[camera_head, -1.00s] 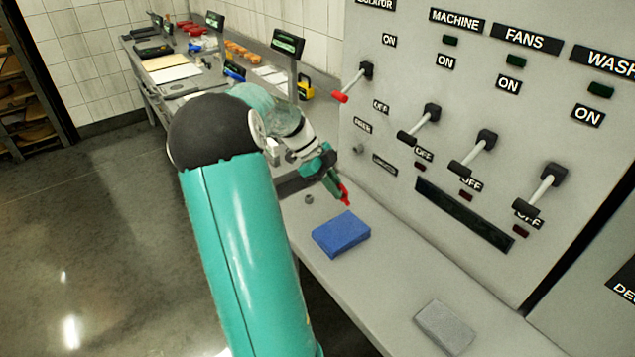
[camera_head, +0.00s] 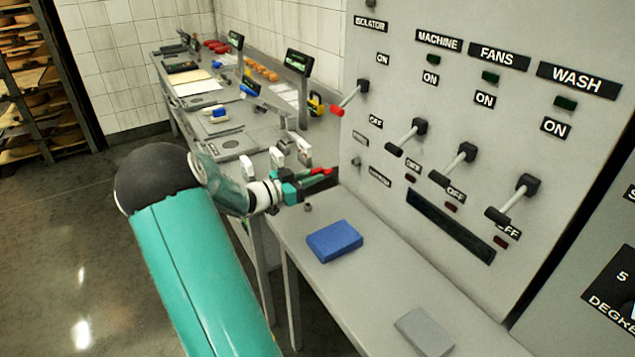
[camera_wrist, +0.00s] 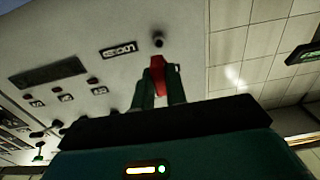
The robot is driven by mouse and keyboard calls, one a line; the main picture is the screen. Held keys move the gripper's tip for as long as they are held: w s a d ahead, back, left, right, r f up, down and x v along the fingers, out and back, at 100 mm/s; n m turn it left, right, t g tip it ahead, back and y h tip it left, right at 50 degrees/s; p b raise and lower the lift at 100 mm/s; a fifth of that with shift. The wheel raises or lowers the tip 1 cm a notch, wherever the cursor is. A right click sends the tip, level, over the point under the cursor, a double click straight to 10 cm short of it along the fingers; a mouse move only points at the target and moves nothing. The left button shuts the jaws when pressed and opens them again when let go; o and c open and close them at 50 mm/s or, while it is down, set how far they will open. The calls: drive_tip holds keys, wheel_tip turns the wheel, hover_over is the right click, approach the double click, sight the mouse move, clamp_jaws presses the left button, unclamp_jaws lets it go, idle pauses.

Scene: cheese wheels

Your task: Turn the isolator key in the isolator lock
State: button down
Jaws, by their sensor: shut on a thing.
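My gripper (camera_head: 305,184) is shut on the red isolator key (camera_head: 321,172), just left of the grey panel. In the wrist view my gripper's fingers (camera_wrist: 160,92) hold the key (camera_wrist: 158,74) upright in the picture. The isolator lock is a small round dark barrel (camera_head: 357,161) low on the panel's left side, below the isolator lever. It also shows in the wrist view as a barrel (camera_wrist: 158,40) just above the key's tip. The key seems apart from the lock; the exact gap cannot be told.
The isolator lever (camera_head: 347,99) has a red grip and sticks out above the lock. Several black-handled levers (camera_head: 408,137) stand to its right. A blue block (camera_head: 335,241) and a grey block (camera_head: 424,332) lie on the ledge (camera_head: 370,275) below. Scales and trays fill the back bench.

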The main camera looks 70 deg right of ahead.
sight(330, 171)
drive_tip(key=shift+s+d, duration=0.2)
drive_tip(key=shift+s, duration=0.1)
drive_tip(key=shift+w+a, duration=0.1)
drive_tip(key=shift+w, duration=0.15)
drive_tip(key=shift+s, duration=0.15)
drive_tip(key=shift+s+d, duration=0.2)
drive_tip(key=shift+d, duration=0.2)
drive_tip(key=shift+x, duration=2.45)
drive_tip(key=shift+x, duration=1.5)
drive_tip(key=c, duration=1.3)
unclamp_jaws()
drive_tip(key=shift+c, duration=0.2)
drive_tip(key=shift+a, duration=0.1)
